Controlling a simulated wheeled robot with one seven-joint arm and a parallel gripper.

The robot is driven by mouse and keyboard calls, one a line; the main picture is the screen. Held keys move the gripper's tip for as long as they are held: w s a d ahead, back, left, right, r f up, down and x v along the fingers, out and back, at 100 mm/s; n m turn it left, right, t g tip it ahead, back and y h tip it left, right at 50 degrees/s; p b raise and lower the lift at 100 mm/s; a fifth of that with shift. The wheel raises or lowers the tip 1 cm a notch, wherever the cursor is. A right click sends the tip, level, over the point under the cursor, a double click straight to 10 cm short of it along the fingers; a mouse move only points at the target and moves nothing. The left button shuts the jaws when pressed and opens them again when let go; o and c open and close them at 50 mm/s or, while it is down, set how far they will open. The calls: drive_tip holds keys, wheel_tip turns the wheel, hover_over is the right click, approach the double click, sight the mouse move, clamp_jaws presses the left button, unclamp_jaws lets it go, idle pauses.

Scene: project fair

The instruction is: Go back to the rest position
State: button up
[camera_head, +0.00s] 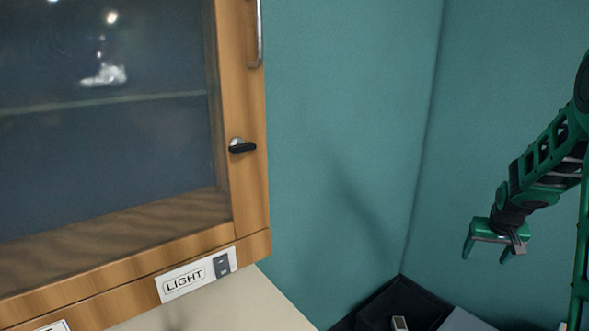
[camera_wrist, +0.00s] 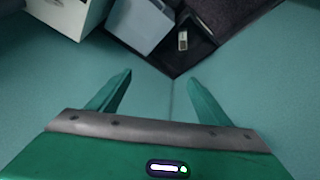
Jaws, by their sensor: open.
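My gripper (camera_head: 489,252) hangs at the right of the head view, fingers pointing down, in front of the teal wall. It is open, and nothing is between its fingers. In the wrist view, the two green fingers of my gripper (camera_wrist: 152,92) stand apart with only teal wall between them. My green arm comes in from the right edge of the head view.
A wooden cabinet (camera_head: 249,195) with a glass front, black latch (camera_head: 242,146) and LIGHT switch plate (camera_head: 197,275) fills the left. A beige surface (camera_head: 225,310) lies below. A dark tray (camera_head: 405,298) with a small pale device (camera_head: 399,323) sits in the corner, beside a grey box (camera_head: 465,321).

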drive_tip(key=s+a+r+g+y, duration=0.1)
drive_tip(key=s+a, duration=0.3)
drive_tip(key=s, duration=0.8)
drive_tip(key=s+a+r+m+g, duration=0.1)
drive_tip(key=s+a+r, duration=0.3)
drive_tip(key=s, duration=0.9)
drive_tip(key=s+a+r+m+g+y, duration=0.1)
drive_tip(key=s+a, duration=0.5)
drive_tip(key=s, duration=0.6)
wheel_tip(320, 180, up, 2)
drive_tip(key=shift+s+r+g+y, duration=0.15)
drive_tip(key=shift+g+y, duration=0.15)
drive_tip(key=shift+g, duration=0.3)
drive_tip(key=shift+w+f, duration=0.35)
drive_tip(key=shift+w, duration=0.3)
